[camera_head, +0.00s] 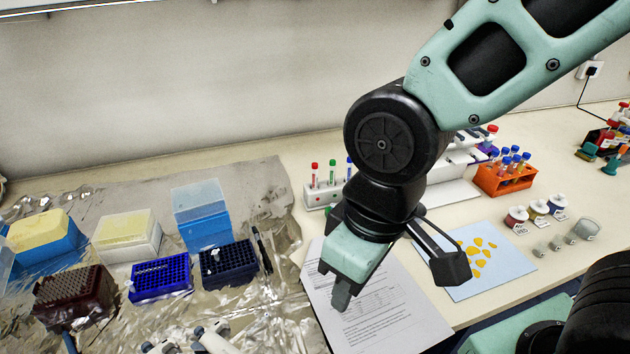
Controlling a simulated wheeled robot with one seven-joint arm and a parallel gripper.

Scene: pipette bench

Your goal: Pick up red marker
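A slim upright item with a red cap (314,174) stands in a small white rack (325,194) behind the paper, beside a green-capped and a blue-capped one. It is the likeliest red marker, though it is too small to tell from a capped tube. My gripper (342,296) points down over the printed sheet, in front of the rack and apart from it.
Printed paper (372,322) lies under my gripper. Foil (262,290) on the left bears tip boxes, including a blue one (162,278), and a black pen (261,250). An orange tube rack (504,179), a blue sheet (512,266) with yellow pieces and small jars stand right.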

